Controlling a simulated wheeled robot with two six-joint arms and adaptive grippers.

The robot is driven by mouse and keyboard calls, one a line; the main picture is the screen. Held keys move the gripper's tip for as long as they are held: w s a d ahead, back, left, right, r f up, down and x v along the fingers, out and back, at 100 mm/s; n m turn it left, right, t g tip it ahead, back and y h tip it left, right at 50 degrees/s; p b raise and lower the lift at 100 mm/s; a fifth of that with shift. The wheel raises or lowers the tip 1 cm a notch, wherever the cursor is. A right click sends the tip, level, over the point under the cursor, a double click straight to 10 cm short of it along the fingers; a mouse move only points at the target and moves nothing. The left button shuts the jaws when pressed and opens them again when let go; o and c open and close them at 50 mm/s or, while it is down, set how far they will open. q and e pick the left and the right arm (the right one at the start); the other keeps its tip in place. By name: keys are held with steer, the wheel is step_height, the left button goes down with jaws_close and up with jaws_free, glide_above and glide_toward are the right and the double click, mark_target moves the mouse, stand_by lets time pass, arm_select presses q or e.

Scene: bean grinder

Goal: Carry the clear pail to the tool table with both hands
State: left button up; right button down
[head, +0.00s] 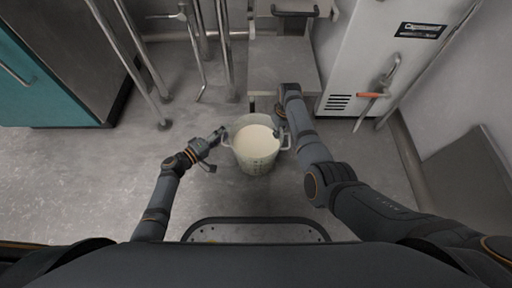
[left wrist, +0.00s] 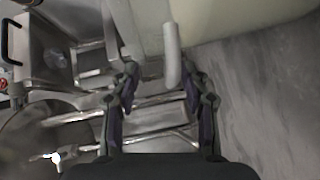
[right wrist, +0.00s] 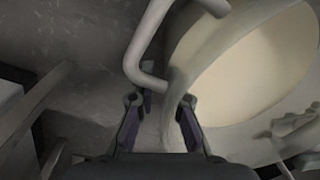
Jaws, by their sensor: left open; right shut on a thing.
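The clear pail (head: 257,162), filled with something cream-coloured, stands upright in front of me in the head view; I cannot tell whether it touches the floor. My left gripper (head: 219,134) is at its left side. In the left wrist view, a light handle (left wrist: 173,62) of the pail reaches between the open fingers (left wrist: 160,82), with gaps on both sides. My right gripper (head: 279,131) is at the pail's right side, shut on that side's handle (right wrist: 148,45). The exact contact is partly hidden. I cannot tell which surface is the tool table.
A low grey metal unit (head: 282,68) stands just beyond the pail. A pale machine (head: 362,55) with an orange-handled lever is at the back right. Metal legs (head: 135,65) stand behind left, near a teal cabinet (head: 35,75). The floor (head: 75,175) at left is clear.

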arm_select(q)
steer(key=shift+f, duration=0.1)
jaws_close()
